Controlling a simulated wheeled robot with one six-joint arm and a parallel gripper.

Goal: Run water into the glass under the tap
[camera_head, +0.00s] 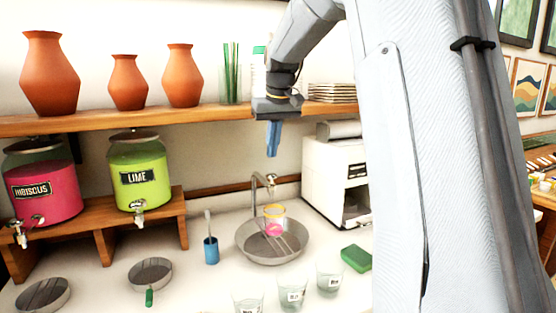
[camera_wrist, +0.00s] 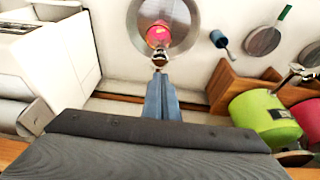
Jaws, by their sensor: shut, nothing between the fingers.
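The tap (camera_head: 256,190) rises from the counter at the back of a round grey basin (camera_head: 256,252). A clear glass with a yellow rim (camera_head: 275,212) and pink in its lower part stands in the basin beneath the spout. In the wrist view the glass (camera_wrist: 158,36) shows from above, with the tap (camera_wrist: 159,60) next to it. My gripper (camera_head: 272,152) is shut and empty, pointing down above and behind the tap, clear of it. Its blue fingers (camera_wrist: 162,85) also show in the wrist view. Whether water runs I cannot tell.
A shelf (camera_head: 200,118) with orange vases runs above the counter. A white machine (camera_head: 335,175) stands right of the basin, and a blue brush cup (camera_head: 211,251) left of it. Several glasses (camera_head: 291,292) and a green sponge (camera_head: 356,258) stand in front. Hibiscus (camera_head: 50,192) and lime (camera_head: 140,180) dispensers are at left.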

